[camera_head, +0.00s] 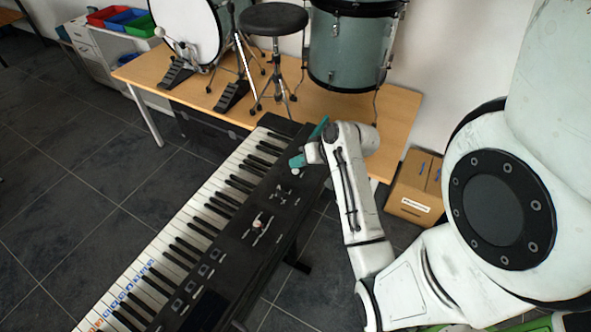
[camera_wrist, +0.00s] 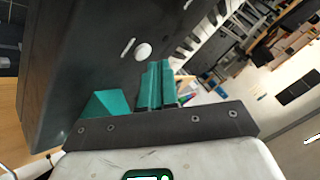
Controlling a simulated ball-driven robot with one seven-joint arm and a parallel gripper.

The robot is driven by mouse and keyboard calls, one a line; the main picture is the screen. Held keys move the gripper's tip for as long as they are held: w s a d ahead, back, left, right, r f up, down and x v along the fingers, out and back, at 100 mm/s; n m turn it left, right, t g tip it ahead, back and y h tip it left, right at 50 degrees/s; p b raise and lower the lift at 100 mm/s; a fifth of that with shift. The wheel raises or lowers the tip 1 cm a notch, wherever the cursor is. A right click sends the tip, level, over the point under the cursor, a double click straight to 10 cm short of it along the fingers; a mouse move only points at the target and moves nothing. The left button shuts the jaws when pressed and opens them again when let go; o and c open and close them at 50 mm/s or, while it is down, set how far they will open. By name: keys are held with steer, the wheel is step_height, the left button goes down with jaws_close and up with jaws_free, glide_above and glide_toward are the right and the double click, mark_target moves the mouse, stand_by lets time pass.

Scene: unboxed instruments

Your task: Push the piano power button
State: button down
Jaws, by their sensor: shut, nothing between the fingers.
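The piano (camera_head: 215,225) is a black keyboard with white and black keys along its left side and a dark control panel. My gripper (camera_head: 297,160), with teal fingers, is over the far end of the panel. In the wrist view the fingers (camera_wrist: 157,84) are together with nothing between them. A round white button or knob (camera_wrist: 143,51) shows just beyond the fingertips, beside a short white slot-like mark (camera_wrist: 128,47). A small white round part (camera_head: 295,171) also shows just below the fingers in the head view. I cannot tell whether the fingers touch it, or whether it is the power button.
A wooden table (camera_head: 150,70) behind the piano carries a drum set and a black stool (camera_head: 273,19). A cardboard box (camera_head: 415,190) stands on the floor right of the table. Dark tiled floor (camera_head: 70,200) is free to the left.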

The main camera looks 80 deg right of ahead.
mark_target(298, 171)
steer(key=shift+f, duration=0.1)
stand_by(0.3)
steer(key=shift+f, duration=0.4)
steer(key=shift+f, duration=0.15)
stand_by(0.4)
steer(key=shift+r+p, duration=0.7)
steer(key=shift+p, duration=0.05)
step_height(298, 171, up, 4)
steer(key=p, duration=0.4)
steer(key=shift+r, duration=0.95)
